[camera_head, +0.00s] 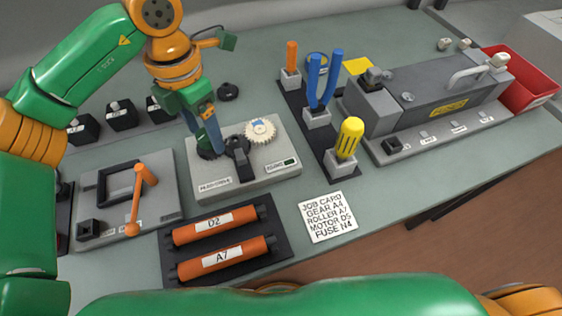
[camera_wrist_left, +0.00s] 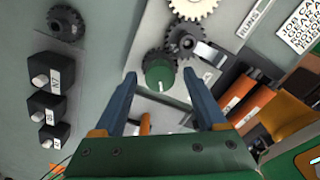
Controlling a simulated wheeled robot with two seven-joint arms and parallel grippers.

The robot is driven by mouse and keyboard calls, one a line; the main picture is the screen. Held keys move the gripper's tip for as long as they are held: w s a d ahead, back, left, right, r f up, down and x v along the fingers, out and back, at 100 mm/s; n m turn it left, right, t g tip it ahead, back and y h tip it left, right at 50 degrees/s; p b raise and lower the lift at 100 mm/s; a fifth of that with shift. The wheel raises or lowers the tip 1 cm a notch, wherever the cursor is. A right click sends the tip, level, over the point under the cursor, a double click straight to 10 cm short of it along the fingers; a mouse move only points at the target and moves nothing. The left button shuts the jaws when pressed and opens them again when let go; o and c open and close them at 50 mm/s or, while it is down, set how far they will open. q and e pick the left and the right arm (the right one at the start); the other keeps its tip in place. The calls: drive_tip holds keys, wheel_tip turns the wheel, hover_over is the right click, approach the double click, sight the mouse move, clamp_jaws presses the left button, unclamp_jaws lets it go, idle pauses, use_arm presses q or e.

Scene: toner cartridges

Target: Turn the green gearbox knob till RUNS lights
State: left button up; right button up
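The gearbox (camera_head: 268,172) is a light grey block with a cream gear (camera_head: 261,131), dark gears and a black lever-like part (camera_head: 238,158) on top. Its RUNS label and small dark green window (camera_head: 290,162) are at the front right; the window does not look brightly lit. The green knob (camera_wrist_left: 159,74) shows in the left wrist view beside the dark gears; in the head view it is hidden behind my gripper. My left gripper (camera_wrist_left: 159,76) is open, its blue fingers on either side of the knob in the picture; contact cannot be told. My right gripper is not in view.
An orange-handled fixture (camera_head: 140,200) stands left of the gearbox. A black tray (camera_head: 278,245) with two orange rollers lies in front. A tool rack (camera_head: 330,158) and a grey machine (camera_head: 440,95) are to the right. Dark blocks (camera_head: 121,115) stand behind left. A job card (camera_head: 327,217) lies front right.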

use_arm(q)
drive_tip(key=c, duration=0.9)
drive_tip(key=m, duration=0.3)
drive_tip(key=shift+r+p, duration=0.1)
drive_tip(key=shift+p, duration=0.25)
drive_tip(key=shift+c, duration=0.2)
drive_tip(key=shift+m, duration=1.2)
drive_tip(key=m+p, duration=0.1)
drive_tip(key=m, duration=0.5)
drive_tip(key=shift+m, duration=0.4)
drive_tip(key=m, duration=0.4)
drive_tip(key=shift+m, duration=0.4)
drive_tip(key=m, duration=0.3)
drive_tip(key=shift+m, duration=0.3)
drive_tip(key=o, duration=1.1)
drive_tip(key=shift+c, duration=0.2)
